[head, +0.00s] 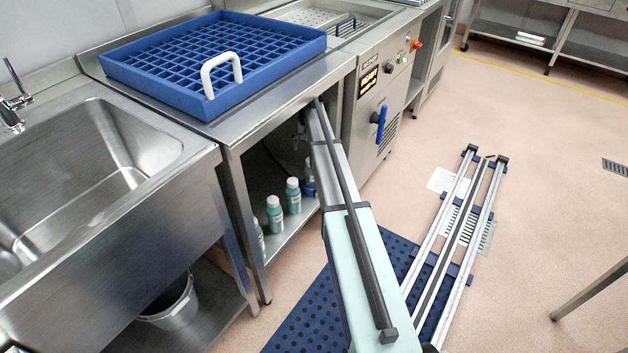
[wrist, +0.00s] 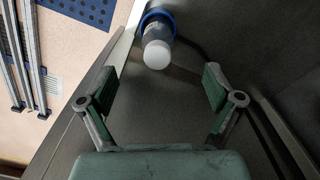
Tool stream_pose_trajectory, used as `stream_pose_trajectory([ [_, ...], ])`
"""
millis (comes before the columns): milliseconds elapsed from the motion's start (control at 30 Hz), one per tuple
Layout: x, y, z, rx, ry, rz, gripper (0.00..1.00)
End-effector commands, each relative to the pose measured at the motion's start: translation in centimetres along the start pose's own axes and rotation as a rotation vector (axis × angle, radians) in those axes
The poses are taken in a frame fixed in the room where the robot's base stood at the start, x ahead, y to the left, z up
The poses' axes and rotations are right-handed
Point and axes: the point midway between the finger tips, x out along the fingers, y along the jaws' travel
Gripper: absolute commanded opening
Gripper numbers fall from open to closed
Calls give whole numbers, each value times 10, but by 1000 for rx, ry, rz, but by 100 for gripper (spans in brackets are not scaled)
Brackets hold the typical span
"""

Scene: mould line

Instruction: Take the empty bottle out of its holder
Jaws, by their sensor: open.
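A pale, see-through bottle (wrist: 158,34) with a white cap sits in a blue ring-shaped holder (wrist: 171,17) at the top of the wrist view. It looks empty. My gripper (wrist: 160,80) is open, its two green-padded fingers spread wide with nothing between them. The bottle is ahead of the fingertips, slightly left of the middle of the gap, and apart from them. In the head view my arm reaches under the steel counter, and the gripper is mostly hidden in shadow there.
Several green bottles with white caps (head: 274,214) stand on the shelf under the counter (head: 232,142). A steel wall or panel edge runs close on both sides of my gripper. A blue rack (head: 150,48) lies on the counter. A bucket (head: 172,306) stands under the sink.

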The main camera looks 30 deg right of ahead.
Motion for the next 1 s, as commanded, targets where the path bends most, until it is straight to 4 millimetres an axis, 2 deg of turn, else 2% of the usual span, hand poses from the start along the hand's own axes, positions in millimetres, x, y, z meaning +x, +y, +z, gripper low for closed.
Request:
stream_pose_trajectory([
  [33, -6, 0, -11, 10, 5, -1, 91],
  [100, -13, 1, -16, 19, 7, -2, 91],
  [233, -8, 2, -18, 25, 7, -2, 91],
  [700, 81, 1, -18, 24, 7, -2, 91],
  [833, 96, 1, -18, 23, 8, -2, 91],
  [1000, 104, 1, -18, 23, 8, -2, 91],
])
